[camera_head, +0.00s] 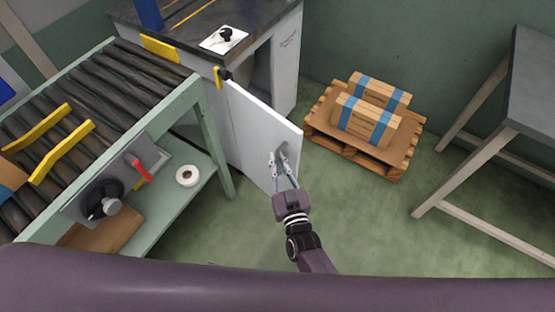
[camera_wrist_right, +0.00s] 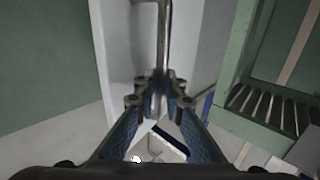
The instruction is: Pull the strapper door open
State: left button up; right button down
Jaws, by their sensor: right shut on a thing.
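The strapper door (camera_head: 258,136) is a white panel that stands ajar, swung out from the grey strapper cabinet (camera_head: 284,62). A dark opening shows behind it. My right gripper (camera_head: 280,160) is at the door's outer face, near its free edge, shut on the door handle. In the right wrist view the handle (camera_wrist_right: 163,40) is a grey metal bar running down between the fingertips of the right gripper (camera_wrist_right: 160,92). The white door panel (camera_wrist_right: 188,50) is behind it. The left gripper is not in view.
A green roller conveyor (camera_head: 110,85) stands left of the door, with a tape roll (camera_head: 187,176) on its lower shelf. A wooden pallet (camera_head: 352,146) with strapped bundles (camera_head: 368,119) lies to the right. A table (camera_head: 530,90) stands far right. Green floor between is clear.

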jog(key=shift+s+f, duration=0.1)
jog(key=c, duration=2)
grip_release()
jog(key=shift+c, duration=0.2)
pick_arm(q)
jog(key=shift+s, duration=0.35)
pick_arm(e)
jog(key=v, duration=1.2)
